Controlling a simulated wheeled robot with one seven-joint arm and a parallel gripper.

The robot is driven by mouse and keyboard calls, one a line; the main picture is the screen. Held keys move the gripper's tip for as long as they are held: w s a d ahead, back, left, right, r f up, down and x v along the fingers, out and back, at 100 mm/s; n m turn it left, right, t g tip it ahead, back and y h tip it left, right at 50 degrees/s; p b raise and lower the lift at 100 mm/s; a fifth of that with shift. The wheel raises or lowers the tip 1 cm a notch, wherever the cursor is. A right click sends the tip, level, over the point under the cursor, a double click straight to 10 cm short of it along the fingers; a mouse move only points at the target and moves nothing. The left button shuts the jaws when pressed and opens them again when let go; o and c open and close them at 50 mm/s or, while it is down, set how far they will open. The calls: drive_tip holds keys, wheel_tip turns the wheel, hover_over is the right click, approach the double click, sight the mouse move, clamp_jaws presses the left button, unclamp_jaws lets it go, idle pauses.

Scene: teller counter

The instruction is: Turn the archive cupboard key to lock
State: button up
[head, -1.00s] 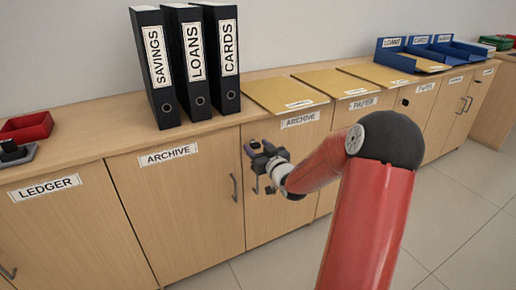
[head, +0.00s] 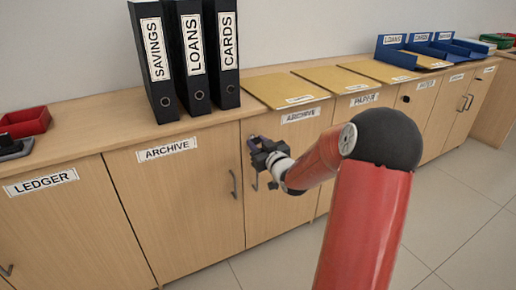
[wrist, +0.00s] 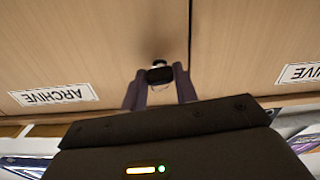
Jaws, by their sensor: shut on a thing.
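The archive cupboard has two doors with ARCHIVE labels, a left door (head: 180,205) and a right door (head: 285,180); both look closed. My gripper (head: 256,144) is at the upper left of the right door, close to the seam. In the wrist view, which shows the labels upside down, my gripper (wrist: 159,84) has its two purple fingers shut on the dark head of the key (wrist: 159,74). A pale metal part shows just behind the key head, at the door face. The fingers hide the key in the head view, and the keyhole is not clearly visible.
Black binders (head: 190,58) and yellow folders (head: 285,90) lie or stand on the counter top (head: 120,117) above. A door handle (head: 233,184) is left of my gripper. The floor (head: 445,200) at the right is clear.

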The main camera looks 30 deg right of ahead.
drive_tip(key=n+b, duration=1.3)
drive_tip(key=n, duration=0.3)
drive_tip(key=shift+f+n, duration=0.1)
drive_tip(key=shift+n, duration=0.2)
idle(0.4)
drive_tip(key=o, duration=1)
drive_tip(key=shift+s, duration=0.1)
drive_tip(key=s, duration=0.7)
drive_tip(key=shift+s+d, duration=0.1)
drive_tip(key=shift+s, duration=0.2)
